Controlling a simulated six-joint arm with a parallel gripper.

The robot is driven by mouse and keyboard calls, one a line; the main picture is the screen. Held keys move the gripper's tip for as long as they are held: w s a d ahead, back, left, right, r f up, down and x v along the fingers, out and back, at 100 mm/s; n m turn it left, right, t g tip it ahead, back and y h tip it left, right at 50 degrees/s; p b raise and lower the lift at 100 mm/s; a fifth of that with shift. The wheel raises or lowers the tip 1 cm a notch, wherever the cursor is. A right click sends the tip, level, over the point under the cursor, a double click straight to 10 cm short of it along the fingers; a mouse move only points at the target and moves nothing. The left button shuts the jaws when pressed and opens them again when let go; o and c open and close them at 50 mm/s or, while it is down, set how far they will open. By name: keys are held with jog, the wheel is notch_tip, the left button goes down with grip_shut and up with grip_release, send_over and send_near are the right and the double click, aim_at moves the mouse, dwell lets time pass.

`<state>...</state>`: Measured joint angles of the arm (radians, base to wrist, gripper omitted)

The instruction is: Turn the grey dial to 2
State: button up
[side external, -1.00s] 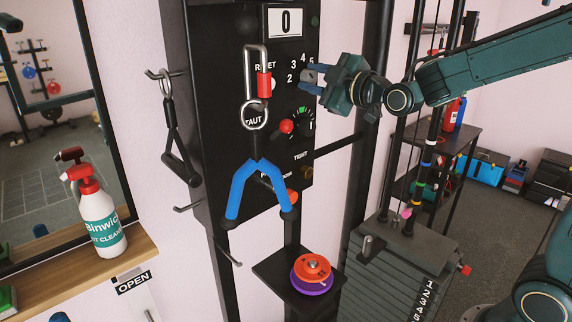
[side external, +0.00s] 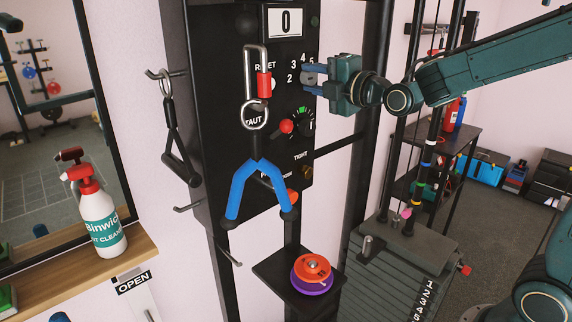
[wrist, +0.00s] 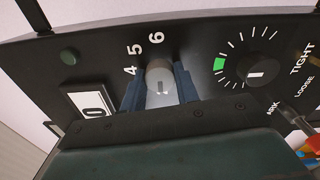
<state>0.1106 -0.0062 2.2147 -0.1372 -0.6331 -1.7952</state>
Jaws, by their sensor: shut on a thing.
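The grey dial (side external: 307,76) is a small round knob on the upper right of the black panel, with numbers such as 2, 3, 4 and 5 around it. In the wrist view, the dial (wrist: 160,79) sits between my two blue fingers, with 4, 5 and 6 beside it. My gripper (side external: 313,79) is shut on the dial, one finger on each side; it also shows in the wrist view (wrist: 160,90). A short mark shows on the dial's face, but I cannot tell which number it points to.
A hanging carabiner (side external: 256,75) and blue-gripped handle (side external: 243,190) hang in front of the panel. Red and purple discs (side external: 312,268) lie on a low shelf.

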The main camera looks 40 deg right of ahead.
dwell(0.3)
jog(key=o, duration=1)
jog(key=shift+c, duration=0.2)
jog(key=shift+s, duration=0.15)
jog(key=s, duration=1.3)
jog(key=shift+s, duration=0.25)
